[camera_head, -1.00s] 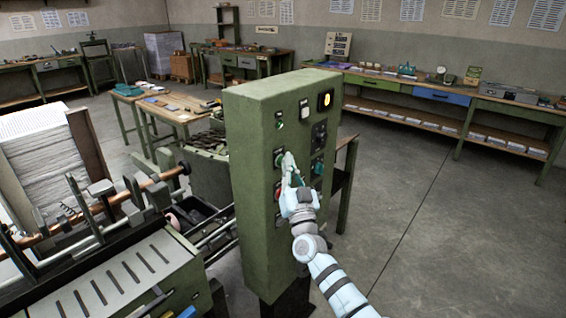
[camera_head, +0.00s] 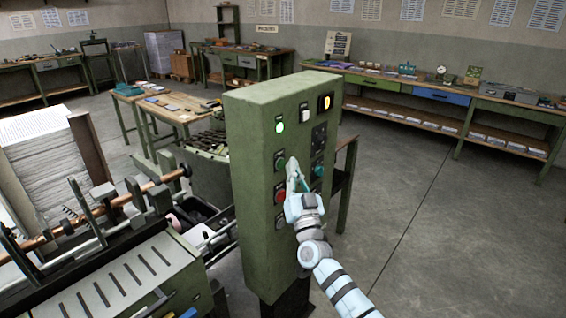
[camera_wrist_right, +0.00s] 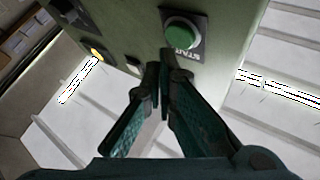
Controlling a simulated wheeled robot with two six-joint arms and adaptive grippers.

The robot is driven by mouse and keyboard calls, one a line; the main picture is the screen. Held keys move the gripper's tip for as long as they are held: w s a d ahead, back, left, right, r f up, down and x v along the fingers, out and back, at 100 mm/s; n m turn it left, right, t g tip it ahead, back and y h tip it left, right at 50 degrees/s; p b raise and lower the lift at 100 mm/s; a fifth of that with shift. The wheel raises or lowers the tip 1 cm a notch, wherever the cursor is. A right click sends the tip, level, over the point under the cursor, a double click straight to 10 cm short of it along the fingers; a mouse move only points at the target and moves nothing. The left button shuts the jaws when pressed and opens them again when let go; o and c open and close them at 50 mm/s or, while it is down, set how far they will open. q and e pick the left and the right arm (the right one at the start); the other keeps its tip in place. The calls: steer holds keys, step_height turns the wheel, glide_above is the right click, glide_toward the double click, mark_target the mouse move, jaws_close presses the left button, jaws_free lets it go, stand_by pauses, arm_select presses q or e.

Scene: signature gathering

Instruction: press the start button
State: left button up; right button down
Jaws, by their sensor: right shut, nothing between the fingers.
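The green start button (camera_head: 280,160) is on the front of the green control cabinet (camera_head: 255,230), above a red button (camera_head: 279,193). In the right wrist view the round green button (camera_wrist_right: 181,33) stands out from a dark plate lettered START. My right gripper (camera_head: 292,163) is in front of the panel, just right of the button. Its fingers (camera_wrist_right: 161,68) are shut and empty, and a small gap appears between their tips and the button. A green lamp (camera_head: 279,127) above the button glows brightly. My left gripper is not clearly visible.
Other panel fittings include a white lamp (camera_head: 304,112) and an orange-lit one (camera_head: 326,102). A machine with a copper-coloured roller (camera_head: 120,201) stands left of the cabinet. Workbenches (camera_head: 420,95) line the back. The floor (camera_head: 440,240) at right is clear.

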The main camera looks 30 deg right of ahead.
steer(key=s+p, duration=0.1)
steer(key=s, duration=0.1)
steer(key=s+d+p, duration=0.1)
steer(key=s+p, duration=0.1)
steer(key=shift+s+d, duration=0.2)
steer(key=shift+s, duration=0.2)
stand_by(0.8)
